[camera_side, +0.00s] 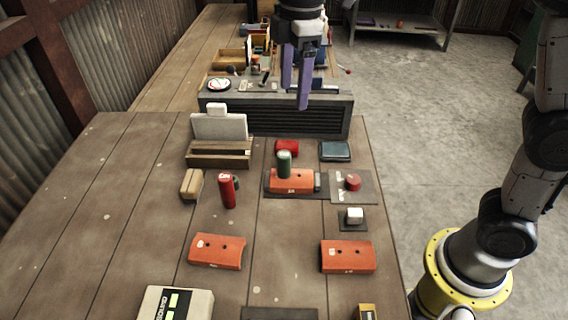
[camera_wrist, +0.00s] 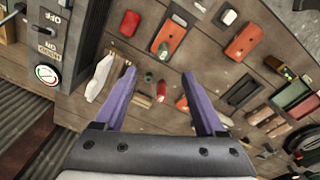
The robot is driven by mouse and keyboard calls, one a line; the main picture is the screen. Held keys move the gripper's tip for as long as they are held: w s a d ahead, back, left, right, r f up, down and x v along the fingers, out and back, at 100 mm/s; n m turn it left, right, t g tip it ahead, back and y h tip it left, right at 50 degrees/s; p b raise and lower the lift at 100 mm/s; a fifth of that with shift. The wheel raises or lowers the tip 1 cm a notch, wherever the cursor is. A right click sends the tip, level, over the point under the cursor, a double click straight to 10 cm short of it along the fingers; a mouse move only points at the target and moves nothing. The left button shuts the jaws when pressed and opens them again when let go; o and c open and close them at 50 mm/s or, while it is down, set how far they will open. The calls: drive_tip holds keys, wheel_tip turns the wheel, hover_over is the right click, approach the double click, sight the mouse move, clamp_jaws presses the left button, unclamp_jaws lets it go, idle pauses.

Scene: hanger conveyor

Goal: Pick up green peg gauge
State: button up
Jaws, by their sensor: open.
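The green peg gauge (camera_side: 284,163) is a short green cylinder with a pale top. It stands upright on an orange block (camera_side: 304,184) in the middle of the table. In the wrist view the peg (camera_wrist: 163,51) looks small on the orange block (camera_wrist: 174,34), above the gap between my fingertips. My gripper (camera_side: 295,100) has purple fingers and hangs high above the far part of the table, well away from the peg. In the wrist view my gripper (camera_wrist: 159,73) is spread wide with nothing between the fingers.
A red cylinder (camera_side: 227,190) stands left of the peg, with a small dark thing beside it. A red block (camera_side: 287,148) and a blue-grey case (camera_side: 334,151) lie behind. Two orange blocks (camera_side: 217,252) (camera_side: 348,257) lie in front. A vented grey box (camera_side: 300,120) stands at the back.

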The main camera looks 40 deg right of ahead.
wheel_tip(320, 180, down, 4)
drive_tip(key=a+r, duration=0.1)
drive_tip(key=a, duration=0.1)
hover_over(284, 154)
drive_tip(key=shift+g, duration=0.3)
wheel_tip(284, 154, down, 7)
drive_tip(key=shift+d+f, duration=0.1)
drive_tip(key=shift+f, duration=3)
clamp_jaws()
